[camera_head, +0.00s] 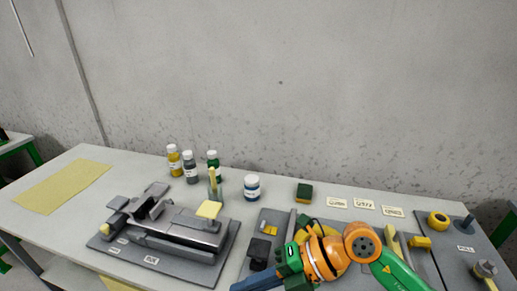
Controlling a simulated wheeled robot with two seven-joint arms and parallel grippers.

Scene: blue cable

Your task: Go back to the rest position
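My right arm (362,242), green and orange, comes in from the lower right and bends left over the table. At its end, a dark blue part that looks like my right gripper (258,283) points left at the bottom edge. Its fingertips are not clear, so I cannot tell whether it is open or shut or holds anything. My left gripper and arm are not in view. No blue cable can be made out.
On the table (130,172), a grey vise-like fixture (180,228) stands left of my arm. A green-yellow sponge (304,193) lies near the wall. A grey board (465,235) with parts lies at right. A yellow mat (63,186) lies far left.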

